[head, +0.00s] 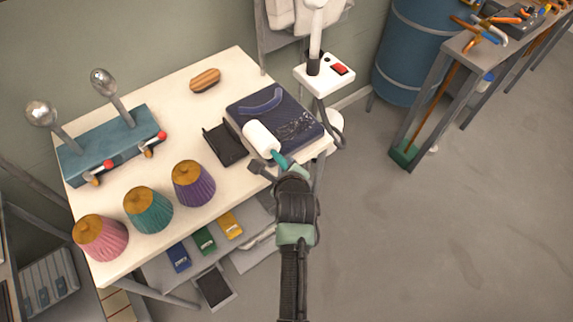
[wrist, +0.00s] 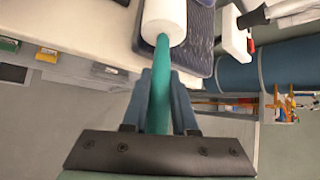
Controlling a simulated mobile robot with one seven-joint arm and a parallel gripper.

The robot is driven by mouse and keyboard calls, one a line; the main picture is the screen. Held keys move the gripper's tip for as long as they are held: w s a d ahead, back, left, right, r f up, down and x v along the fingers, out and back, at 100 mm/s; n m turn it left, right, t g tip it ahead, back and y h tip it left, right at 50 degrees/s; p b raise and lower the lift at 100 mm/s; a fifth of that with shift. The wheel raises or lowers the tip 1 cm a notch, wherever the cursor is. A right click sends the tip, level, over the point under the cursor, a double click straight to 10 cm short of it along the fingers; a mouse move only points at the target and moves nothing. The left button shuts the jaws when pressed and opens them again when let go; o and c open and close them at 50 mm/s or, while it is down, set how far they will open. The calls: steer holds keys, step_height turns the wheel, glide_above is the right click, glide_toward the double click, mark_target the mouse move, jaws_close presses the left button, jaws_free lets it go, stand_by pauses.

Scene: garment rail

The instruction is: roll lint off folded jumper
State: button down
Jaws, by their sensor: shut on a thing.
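The folded jumper (head: 289,116) is dark navy and lies on the right part of the white table, with pale lint marks on its right half. It also shows at the top of the wrist view (wrist: 201,40). The lint roller (head: 260,138) has a white cylinder and a teal handle. Its white cylinder (wrist: 165,18) is over the jumper's near left part; I cannot tell whether it touches. My gripper (head: 281,166) is at the table's near right edge, shut on the teal handle (wrist: 161,80).
A black open case (head: 225,144) stands just left of the jumper. Three thread cones, including a purple one (head: 193,184), stand at the table's front left. A white steamer unit (head: 324,74) is beyond the jumper. A wooden brush (head: 205,80) lies behind, with clear tabletop around it.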

steer(key=shift+d, duration=0.1)
steer(key=w+d+b, duration=0.5)
steer(key=w+d, duration=0.3)
steer(key=d, duration=0.3)
stand_by(1.4)
steer(key=s+a+p, duration=0.4)
steer(key=a+p, duration=0.1)
steer(key=p, duration=0.3)
steer(key=shift+a, duration=0.4)
stand_by(1.4)
